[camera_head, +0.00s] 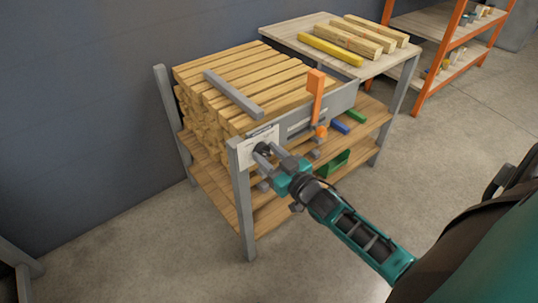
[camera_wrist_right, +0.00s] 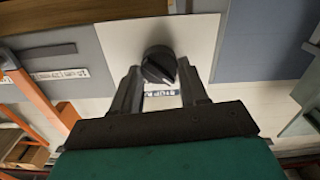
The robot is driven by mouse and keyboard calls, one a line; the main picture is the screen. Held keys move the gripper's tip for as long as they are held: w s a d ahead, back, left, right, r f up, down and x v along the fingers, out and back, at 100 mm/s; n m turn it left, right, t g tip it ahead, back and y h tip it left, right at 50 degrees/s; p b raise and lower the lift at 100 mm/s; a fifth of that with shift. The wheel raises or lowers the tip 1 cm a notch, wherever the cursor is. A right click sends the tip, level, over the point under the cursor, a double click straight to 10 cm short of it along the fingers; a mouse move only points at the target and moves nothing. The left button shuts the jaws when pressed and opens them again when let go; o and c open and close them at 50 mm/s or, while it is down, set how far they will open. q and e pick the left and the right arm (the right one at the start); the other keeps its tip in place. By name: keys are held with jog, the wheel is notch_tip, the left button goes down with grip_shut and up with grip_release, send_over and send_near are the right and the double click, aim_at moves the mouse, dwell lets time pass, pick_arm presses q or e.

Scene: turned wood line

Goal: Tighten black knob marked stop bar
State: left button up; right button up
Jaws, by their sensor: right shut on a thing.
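The black knob (camera_wrist_right: 159,64) sits on a pale plate (camera_wrist_right: 195,40) and has a light pointer line on its face. A printed label (camera_wrist_right: 162,100) starting with "STOP" shows just below it, partly hidden by my gripper. My left gripper is not in view.
A stack of timber (camera_head: 245,75) lies on the stand with a grey bar (camera_head: 233,94) across it. An orange upright lever (camera_head: 316,95) rises right of the knob. Green (camera_head: 333,163) and blue (camera_head: 340,126) items sit on the shelf below. Open floor lies in front.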

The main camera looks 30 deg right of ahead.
jog(key=c, duration=0.3)
jog(key=shift+c, duration=0.2)
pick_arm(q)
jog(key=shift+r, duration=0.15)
